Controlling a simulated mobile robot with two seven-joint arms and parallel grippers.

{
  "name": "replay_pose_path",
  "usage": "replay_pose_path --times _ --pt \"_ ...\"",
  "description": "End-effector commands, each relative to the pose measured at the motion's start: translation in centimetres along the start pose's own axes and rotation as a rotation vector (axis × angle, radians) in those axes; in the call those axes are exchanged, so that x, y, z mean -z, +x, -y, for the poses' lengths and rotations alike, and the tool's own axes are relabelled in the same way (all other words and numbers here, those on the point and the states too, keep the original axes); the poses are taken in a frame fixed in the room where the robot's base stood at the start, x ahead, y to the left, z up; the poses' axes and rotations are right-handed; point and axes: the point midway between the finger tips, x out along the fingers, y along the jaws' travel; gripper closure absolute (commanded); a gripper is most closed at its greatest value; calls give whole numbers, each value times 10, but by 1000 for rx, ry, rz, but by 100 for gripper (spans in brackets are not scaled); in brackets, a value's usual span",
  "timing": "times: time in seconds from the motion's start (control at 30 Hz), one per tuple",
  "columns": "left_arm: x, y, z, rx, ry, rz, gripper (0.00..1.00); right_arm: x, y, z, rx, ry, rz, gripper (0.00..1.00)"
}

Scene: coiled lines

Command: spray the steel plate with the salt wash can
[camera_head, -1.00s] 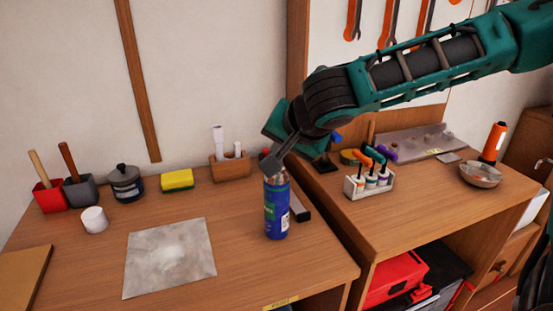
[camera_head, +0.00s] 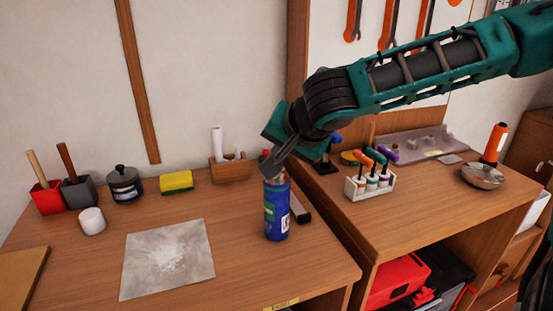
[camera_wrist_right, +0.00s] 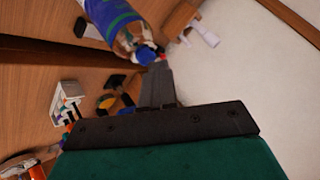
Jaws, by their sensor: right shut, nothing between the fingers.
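The salt wash can (camera_head: 277,212), blue with a green band and a white label, stands upright on the left bench; its upper part shows in the wrist view (camera_wrist_right: 108,14). My right gripper (camera_head: 268,172) is shut and empty, its fingertips over the can's top. In the wrist view the fingers (camera_wrist_right: 160,72) point at the can's top. The steel plate (camera_head: 140,275) lies flat to the left of the can, with a whitish patch in its middle. My left gripper is not in view.
A white cup (camera_head: 92,221), a dark lidded pot (camera_head: 125,188) and a yellow sponge (camera_head: 176,181) stand behind the plate. A wooden holder (camera_head: 230,170) is behind the can. A rack (camera_head: 369,187) stands on the right bench. Bench between plate and can is clear.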

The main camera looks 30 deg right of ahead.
Motion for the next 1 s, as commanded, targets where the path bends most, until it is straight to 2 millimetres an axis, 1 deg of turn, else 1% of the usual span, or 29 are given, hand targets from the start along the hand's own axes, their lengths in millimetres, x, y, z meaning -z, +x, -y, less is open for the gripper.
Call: replay_pose_path --times 0.47,1.0 --pt "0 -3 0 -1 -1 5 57 4 -5 3 -1 1 1 100" --pt "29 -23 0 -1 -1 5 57 31 -42 30 0 1 -1 100"
